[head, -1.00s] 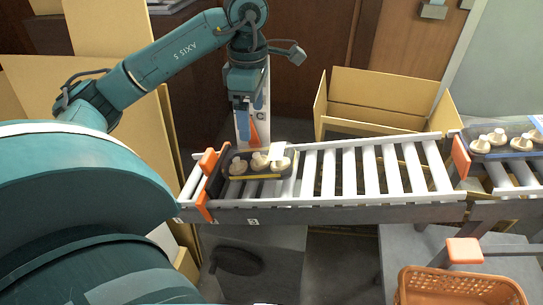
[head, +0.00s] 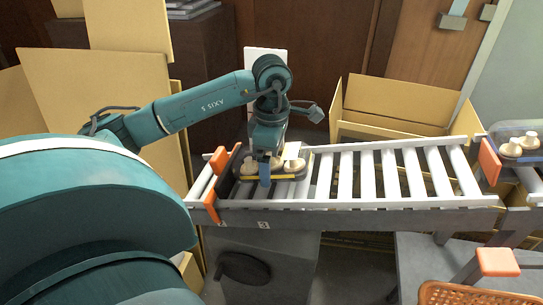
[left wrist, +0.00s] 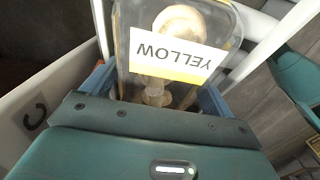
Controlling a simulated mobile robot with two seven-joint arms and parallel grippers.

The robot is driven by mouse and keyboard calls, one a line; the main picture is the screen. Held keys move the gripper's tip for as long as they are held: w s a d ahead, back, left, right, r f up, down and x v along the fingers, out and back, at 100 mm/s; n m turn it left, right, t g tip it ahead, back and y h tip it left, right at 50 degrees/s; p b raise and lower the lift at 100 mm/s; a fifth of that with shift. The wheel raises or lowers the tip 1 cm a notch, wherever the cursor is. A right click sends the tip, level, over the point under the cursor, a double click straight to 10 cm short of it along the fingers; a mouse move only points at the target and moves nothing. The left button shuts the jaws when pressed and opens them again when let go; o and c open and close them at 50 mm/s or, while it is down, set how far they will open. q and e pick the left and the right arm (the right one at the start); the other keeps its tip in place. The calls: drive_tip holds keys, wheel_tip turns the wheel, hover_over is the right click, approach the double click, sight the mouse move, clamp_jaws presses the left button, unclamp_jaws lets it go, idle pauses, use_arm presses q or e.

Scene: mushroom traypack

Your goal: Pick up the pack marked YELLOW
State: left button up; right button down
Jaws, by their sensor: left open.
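The pack marked YELLOW is a dark tray (head: 290,178) of pale mushrooms with a yellow strip along its near edge. It lies at the left end of the roller conveyor. In the left wrist view its white label (left wrist: 172,55) reads YELLOW, upside down. My left gripper (head: 265,172) is down at the pack, one blue finger showing in front of its near side. In the left wrist view the open blue fingers (left wrist: 156,90) stand on either side of the pack. Whether they touch it I cannot tell. My right gripper is not in view.
The roller conveyor (head: 400,204) runs right, its middle empty. Orange end stops (head: 213,208) flank the pack's left. Another mushroom pack (head: 520,155) lies on a section at the far right. An open cardboard box (head: 405,100) stands behind; an orange basket (head: 475,295) is at the bottom right.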

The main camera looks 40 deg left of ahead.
use_arm(q)
drive_tip(key=c, duration=0.6)
